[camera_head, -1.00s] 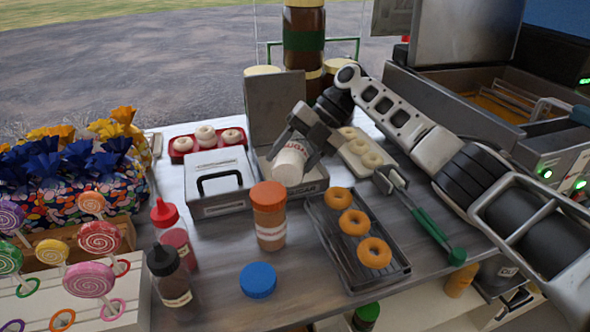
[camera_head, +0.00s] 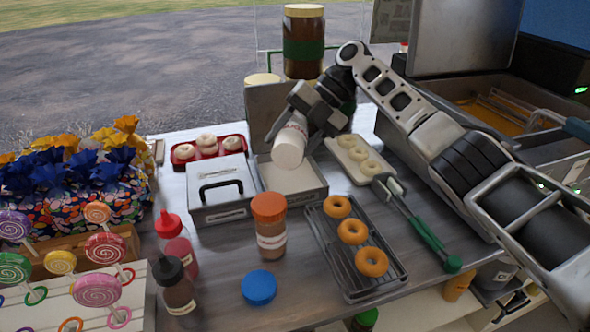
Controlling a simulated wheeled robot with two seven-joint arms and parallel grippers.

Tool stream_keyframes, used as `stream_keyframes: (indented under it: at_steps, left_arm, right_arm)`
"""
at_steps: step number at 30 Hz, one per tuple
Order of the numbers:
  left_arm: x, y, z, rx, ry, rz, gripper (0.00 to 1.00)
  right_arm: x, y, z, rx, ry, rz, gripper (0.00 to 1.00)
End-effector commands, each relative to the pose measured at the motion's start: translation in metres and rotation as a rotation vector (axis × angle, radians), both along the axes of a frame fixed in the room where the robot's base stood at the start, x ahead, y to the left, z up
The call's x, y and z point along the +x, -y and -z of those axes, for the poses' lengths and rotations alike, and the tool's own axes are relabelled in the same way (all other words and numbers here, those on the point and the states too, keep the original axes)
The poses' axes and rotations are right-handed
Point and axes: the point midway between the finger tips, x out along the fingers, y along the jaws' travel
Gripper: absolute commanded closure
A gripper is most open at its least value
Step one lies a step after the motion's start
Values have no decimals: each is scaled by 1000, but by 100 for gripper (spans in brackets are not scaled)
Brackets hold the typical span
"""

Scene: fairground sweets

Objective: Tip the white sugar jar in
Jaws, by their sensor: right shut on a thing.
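The white sugar jar (camera_head: 289,148) is in my right gripper (camera_head: 294,135), which is shut around it. The jar is tilted, its white end pointing down and toward the front, and part of its lettered label shows between the fingers. It hangs above the open right compartment of a metal box (camera_head: 303,200), apart from it. White contents show in that compartment. I cannot see whether anything is falling from the jar. My left gripper is out of view.
The box's left lid (camera_head: 219,181) is closed. An orange-capped shaker (camera_head: 270,230), a blue cap (camera_head: 258,287) and a rack (camera_head: 332,257) of brown doughnuts stand in front. Pale doughnuts are on a red tray (camera_head: 182,152) and a white board (camera_head: 342,161).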

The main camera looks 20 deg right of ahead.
Motion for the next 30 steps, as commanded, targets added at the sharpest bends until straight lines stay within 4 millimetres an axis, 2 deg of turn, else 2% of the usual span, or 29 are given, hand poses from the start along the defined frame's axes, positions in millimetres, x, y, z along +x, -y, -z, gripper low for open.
stream_keyframes:
  at_steps: [1,5,12,18,26,30]
  left_arm:
    - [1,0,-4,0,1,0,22]
    - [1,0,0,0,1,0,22]
    - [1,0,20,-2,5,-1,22]
    - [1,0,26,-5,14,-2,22]
    - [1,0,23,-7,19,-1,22]
    - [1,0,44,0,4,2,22]
  right_arm:
    - [0,-1,-7,2,2,0,82]
    - [0,0,-5,-14,36,-2,82]
    - [-1,0,-6,-110,267,-2,82]
    - [0,0,-12,-190,454,0,82]
    - [0,0,-16,-201,481,1,82]
    - [0,0,-13,-217,516,0,82]
